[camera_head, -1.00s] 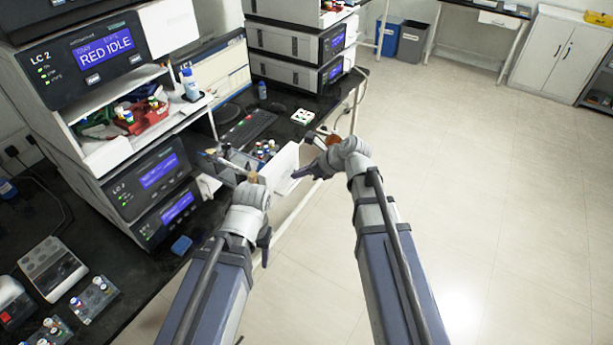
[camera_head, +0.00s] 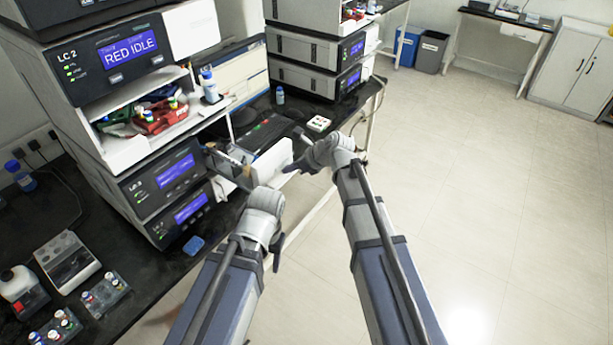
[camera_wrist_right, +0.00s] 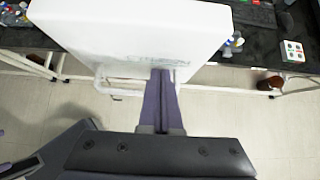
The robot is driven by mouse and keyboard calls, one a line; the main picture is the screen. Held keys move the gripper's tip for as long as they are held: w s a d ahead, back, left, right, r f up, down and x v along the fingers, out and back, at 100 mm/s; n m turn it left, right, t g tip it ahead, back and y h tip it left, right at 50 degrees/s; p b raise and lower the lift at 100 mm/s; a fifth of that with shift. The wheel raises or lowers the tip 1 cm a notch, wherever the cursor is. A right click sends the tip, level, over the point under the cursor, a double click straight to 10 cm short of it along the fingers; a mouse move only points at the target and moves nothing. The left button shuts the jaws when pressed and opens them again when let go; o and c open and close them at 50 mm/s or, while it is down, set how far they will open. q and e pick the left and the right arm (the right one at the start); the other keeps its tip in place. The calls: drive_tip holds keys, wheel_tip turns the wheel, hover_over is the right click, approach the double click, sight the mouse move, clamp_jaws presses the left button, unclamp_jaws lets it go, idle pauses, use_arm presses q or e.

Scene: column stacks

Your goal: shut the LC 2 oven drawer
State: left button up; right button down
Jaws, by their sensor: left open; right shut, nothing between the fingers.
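The LC 2 oven drawer stands out from the lower part of the LC 2 stack (camera_head: 160,185). Its white front panel (camera_head: 272,162) faces the aisle, past the bench edge. In the right wrist view, the panel (camera_wrist_right: 130,35) fills the upper left, with faint lettering. My right gripper (camera_wrist_right: 162,72) is shut and empty, its fingertips over the panel's lettered face; I cannot tell whether they touch. In the head view, my right gripper (camera_head: 302,150) is right of the panel. My left gripper (camera_head: 250,180) is open, near the panel's lower left; its fingers are mostly hidden.
A second instrument stack (camera_head: 315,70) stands behind on the dark bench. A brown bottle (camera_wrist_right: 270,83) shows near the bench edge. Vial racks (camera_head: 105,293) stand at lower left. The floor at right is clear.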

hover_over(234, 153)
drive_tip(key=shift+s+d, duration=0.3)
drive_tip(key=shift+w+a, duration=0.15)
drive_tip(key=shift+a, duration=0.05)
use_arm(q)
drive_tip(key=shift+d, duration=0.1)
use_arm(e)
drive_tip(key=shift+a+r, duration=0.1)
